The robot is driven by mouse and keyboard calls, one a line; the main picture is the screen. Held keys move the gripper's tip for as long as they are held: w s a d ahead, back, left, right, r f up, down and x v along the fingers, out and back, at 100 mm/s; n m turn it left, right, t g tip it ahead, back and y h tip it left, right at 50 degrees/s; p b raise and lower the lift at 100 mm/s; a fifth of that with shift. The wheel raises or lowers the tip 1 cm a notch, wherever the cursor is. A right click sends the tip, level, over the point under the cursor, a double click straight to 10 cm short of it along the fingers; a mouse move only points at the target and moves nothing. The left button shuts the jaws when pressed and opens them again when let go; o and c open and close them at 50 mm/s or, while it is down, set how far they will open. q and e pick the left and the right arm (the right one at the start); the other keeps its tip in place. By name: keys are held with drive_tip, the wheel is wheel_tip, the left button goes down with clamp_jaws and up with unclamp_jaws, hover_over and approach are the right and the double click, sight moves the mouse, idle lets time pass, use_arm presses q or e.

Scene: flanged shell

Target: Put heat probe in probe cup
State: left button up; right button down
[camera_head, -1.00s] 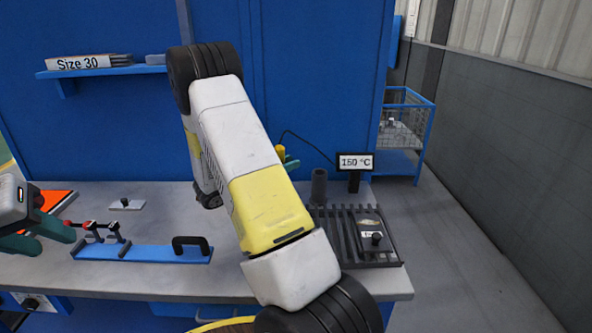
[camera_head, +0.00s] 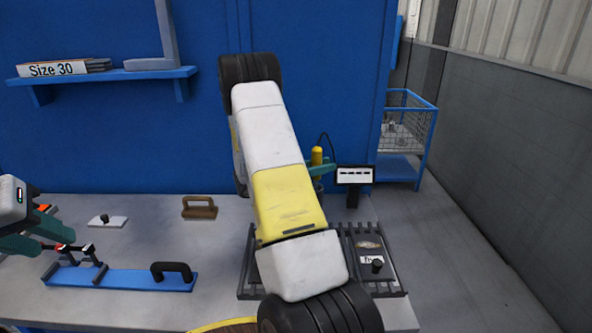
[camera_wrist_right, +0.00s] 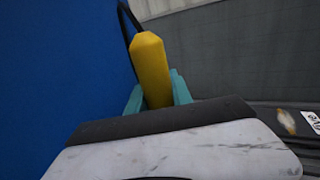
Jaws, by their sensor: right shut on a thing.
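The heat probe (camera_head: 317,156) is a yellow handle with a dark cable at its top. It stands upright in my right gripper (camera_head: 320,170), whose teal fingers are shut on it. In the right wrist view the yellow probe (camera_wrist_right: 152,68) sits between the teal fingers (camera_wrist_right: 158,92). The probe cup (camera_head: 318,186) is a dark cylinder just below the gripper, mostly hidden by my right arm. The probe's lower end is hidden, so I cannot tell how deep it is in the cup. My left gripper (camera_head: 58,240) is at the left, its fingers apart, near the blue fixture.
A display (camera_head: 355,175) showing dashes stands right of the cup. A dark ribbed plate (camera_head: 362,240) lies in front. The blue fixture (camera_head: 130,279) with a black handle and a brown handled block (camera_head: 199,208) are on the bench (camera_head: 225,260). A wire basket (camera_head: 405,125) stands behind right.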

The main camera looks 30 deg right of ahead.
drive_tip(key=shift+f, duration=1.45)
drive_tip(key=shift+f, duration=0.1)
drive_tip(key=c, duration=1.1)
unclamp_jaws()
drive_tip(key=shift+c, duration=0.2)
